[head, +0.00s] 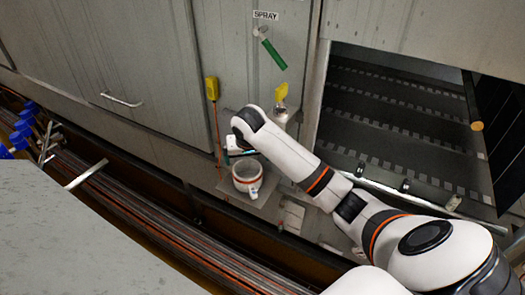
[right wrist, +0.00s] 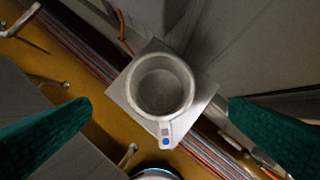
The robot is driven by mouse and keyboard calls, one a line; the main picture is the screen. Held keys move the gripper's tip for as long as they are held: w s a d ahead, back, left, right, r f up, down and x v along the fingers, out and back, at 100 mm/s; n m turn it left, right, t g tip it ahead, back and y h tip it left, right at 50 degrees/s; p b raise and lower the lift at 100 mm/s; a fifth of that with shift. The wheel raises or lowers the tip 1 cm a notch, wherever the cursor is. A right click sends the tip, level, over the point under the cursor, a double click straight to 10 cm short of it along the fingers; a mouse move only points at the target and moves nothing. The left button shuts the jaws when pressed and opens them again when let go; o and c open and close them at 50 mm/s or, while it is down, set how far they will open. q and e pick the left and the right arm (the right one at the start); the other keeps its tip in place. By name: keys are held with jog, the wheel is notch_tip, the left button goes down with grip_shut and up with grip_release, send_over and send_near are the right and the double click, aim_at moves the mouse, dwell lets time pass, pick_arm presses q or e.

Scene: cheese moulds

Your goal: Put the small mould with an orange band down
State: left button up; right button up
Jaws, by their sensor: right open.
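The small mould (head: 246,172) is a pale round cup with an orange band, which shows in the head view. It stands upright on a small square metal plate (head: 268,207). In the right wrist view the mould (right wrist: 162,88) is seen from above, empty, with a pale tag bearing a blue dot at its near side. My right gripper (head: 240,150) is just above the mould in the head view. Its two green fingers are wide apart, one on each side of the mould in the right wrist view, and touch nothing that I can see. My left gripper is not in view.
A channel with striped cables (head: 165,220) runs below the plate. A grey cabinet wall stands behind, with a yellow box (head: 211,88) and a green-handled spray (head: 273,54). A dark opening (head: 400,120) is at the right. A grey surface (head: 70,235) fills the lower left.

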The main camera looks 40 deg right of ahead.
jog(key=shift+r, duration=0.15)
jog(key=s+a+f+n+t+y, duration=0.1)
jog(key=a+f+n+t+y, duration=0.15)
jog(key=a+f, duration=0.35)
jog(key=s+a+f+n+t+y, duration=0.1)
jog(key=a+f+n+t, duration=0.2)
jog(key=a, duration=0.6)
jog(key=s+d+f+g, duration=0.1)
jog(key=s+f, duration=0.3)
jog(key=f, duration=0.5)
jog(key=s+d+f+g, duration=0.1)
jog(key=s+f, duration=0.3)
jog(key=f, duration=0.5)
jog(key=s+d+f+n+g+h, duration=0.15)
jog(key=s+f+g, duration=0.25)
jog(key=s+f, duration=1.7)
jog(key=s+a+f+n+g, duration=0.1)
jog(key=s+f+g, duration=0.1)
jog(key=s, duration=1.6)
jog(key=shift+s+f, duration=0.35)
jog(key=shift+f, duration=0.25)
jog(key=shift+a, duration=0.1)
